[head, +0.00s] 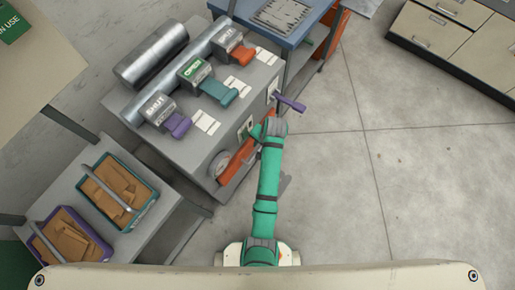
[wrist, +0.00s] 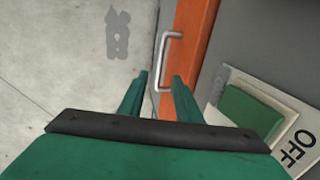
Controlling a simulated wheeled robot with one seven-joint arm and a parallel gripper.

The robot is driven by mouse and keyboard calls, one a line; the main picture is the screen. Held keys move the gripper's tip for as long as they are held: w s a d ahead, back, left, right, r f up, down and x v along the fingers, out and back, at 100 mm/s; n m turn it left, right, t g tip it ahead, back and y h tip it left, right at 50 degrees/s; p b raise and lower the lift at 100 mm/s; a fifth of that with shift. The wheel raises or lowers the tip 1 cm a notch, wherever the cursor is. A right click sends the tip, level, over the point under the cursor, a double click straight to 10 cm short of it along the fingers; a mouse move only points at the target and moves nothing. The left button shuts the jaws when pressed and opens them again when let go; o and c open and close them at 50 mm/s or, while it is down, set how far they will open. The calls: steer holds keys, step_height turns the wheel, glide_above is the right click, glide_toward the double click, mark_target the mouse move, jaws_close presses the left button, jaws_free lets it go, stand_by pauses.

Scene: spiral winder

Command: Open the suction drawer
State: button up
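An orange drawer front (wrist: 195,38) with a grey metal bar handle (wrist: 161,55) shows in the wrist view; I can read no name on it. In the head view the orange front (head: 236,163) is low on the grey machine's side, partly behind my green arm. I cannot tell if the drawer is fully closed. My gripper (wrist: 159,75) is open and empty, its two green fingers pointing at the handle. The handle appears between and just beyond the fingertips; contact cannot be made out. In the head view my gripper is hidden by the arm's end.
A green switch (wrist: 252,108) on an OFF plate is right of the fingers. A purple lever (head: 291,103) juts from the machine near my arm. Purple, teal and orange levers sit on the machine's top (head: 178,142). Two bins stand at left. Floor (head: 400,180) at right is clear.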

steer(key=f, duration=0.3)
steer(key=a+f, duration=0.1)
steer(key=f, duration=0.3)
steer(key=w+f, duration=0.1)
steer(key=f, duration=0.2)
steer(key=shift+a+f, duration=0.25)
steer(key=shift+a, duration=0.15)
steer(key=shift+w, duration=0.1)
steer(key=shift+d, duration=0.1)
jaws_close()
